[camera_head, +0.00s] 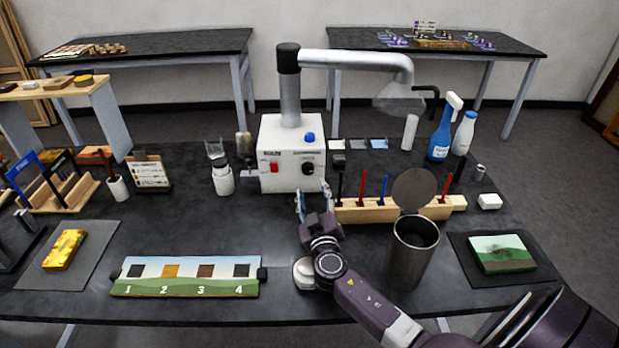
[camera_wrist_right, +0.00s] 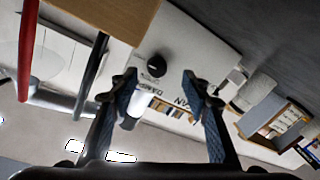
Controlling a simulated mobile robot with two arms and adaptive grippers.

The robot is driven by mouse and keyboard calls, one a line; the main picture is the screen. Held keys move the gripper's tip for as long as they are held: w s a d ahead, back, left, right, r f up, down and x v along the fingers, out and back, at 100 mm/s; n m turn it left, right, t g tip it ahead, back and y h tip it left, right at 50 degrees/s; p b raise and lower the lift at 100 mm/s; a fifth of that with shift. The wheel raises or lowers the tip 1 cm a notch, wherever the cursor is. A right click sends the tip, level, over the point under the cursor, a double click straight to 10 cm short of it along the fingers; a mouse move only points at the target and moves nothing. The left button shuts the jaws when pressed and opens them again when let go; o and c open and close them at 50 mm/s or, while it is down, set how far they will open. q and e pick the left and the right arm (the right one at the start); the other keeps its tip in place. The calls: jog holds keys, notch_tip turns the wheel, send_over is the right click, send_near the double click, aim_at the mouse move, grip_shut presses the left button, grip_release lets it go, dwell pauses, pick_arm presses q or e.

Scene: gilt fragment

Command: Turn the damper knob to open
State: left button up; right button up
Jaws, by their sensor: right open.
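The damper knob (camera_head: 307,168) is a round black knob on the front of the white extractor box (camera_head: 285,182), below a small dark label. In the right wrist view the black knob (camera_wrist_right: 157,66) lies between and beyond the fingertips, with dark lettering beside it. My right gripper (camera_head: 313,192) is open in front of and below the knob; its two blue-padded fingers (camera_wrist_right: 160,85) are apart, with nothing between them. I cannot tell the knob's setting. My left gripper is not in view.
A wooden rack (camera_head: 370,214) with upright tools stands just right of my right gripper. A metal canister (camera_head: 408,262) with its lid raised stands near my right forearm. A red switch (camera_head: 274,168) is left of the knob. A numbered board (camera_head: 186,276) lies front left.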

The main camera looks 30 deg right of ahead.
aim_at(309, 172)
jog(key=x, duration=0.3)
jog(key=r+x, duration=0.1)
jog(key=x, duration=0.1)
jog(key=shift+w+d+p, duration=0.15)
jog(key=shift+w+p, duration=0.2)
jog(key=shift+p, duration=0.05)
jog(key=shift+w+d+f, duration=0.1)
jog(key=shift+w+d, duration=0.05)
jog(key=shift+w, duration=0.1)
jog(key=shift+w+d, duration=0.15)
jog(key=shift+w, duration=0.1)
jog(key=c, duration=1.2)
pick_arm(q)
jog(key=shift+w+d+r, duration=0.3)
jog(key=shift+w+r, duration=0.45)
pick_arm(e)
jog(key=shift+o, duration=0.2)
